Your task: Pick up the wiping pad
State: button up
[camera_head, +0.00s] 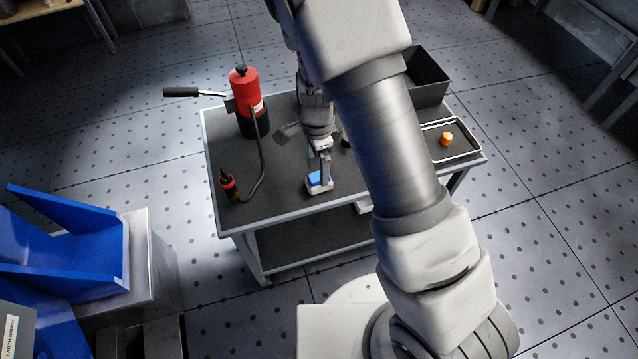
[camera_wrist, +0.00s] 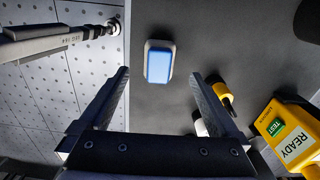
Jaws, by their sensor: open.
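The wiping pad (camera_head: 319,180) is a small block with a blue face and a pale rim. It lies on the dark top of the workbench (camera_head: 275,195), near its front edge. In the wrist view the pad (camera_wrist: 160,65) lies ahead, between the lines of the two fingers and close to their tips. My gripper (camera_head: 325,163) is over the pad in the head view and partly covers it. In the wrist view my gripper (camera_wrist: 161,76) is open, with nothing between its fingers. I cannot tell the exact height of the fingertips above the pad.
A red and black pump (camera_head: 246,95) with a lever and hose stands left, near a small red-and-black bottle (camera_head: 229,186). A black bin (camera_head: 428,78) and a tray (camera_head: 466,154) holding an orange piece (camera_head: 446,139) are right. A yellow "READY" device (camera_wrist: 288,134) shows in the wrist view.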

aim_at(319, 175)
jog(key=f+b, duration=0.2)
jog(key=f, duration=0.4)
jog(key=shift+d, duration=0.2)
jog(key=shift+r, duration=0.1)
jog(key=c, duration=1.4)
jog(key=shift+c, duration=0.2)
notch_tip(319, 175, up, 5)
jog(key=shift+f+p, duration=0.1)
jog(key=shift+p, duration=0.9)
jog(key=s+d+r+p, duration=0.2)
jog(key=d+r, duration=0.4)
jog(key=d, duration=0.5)
jog(key=shift+s+d, duration=0.15)
jog(key=shift+s, duration=0.35)
jog(key=shift+r, duration=0.1)
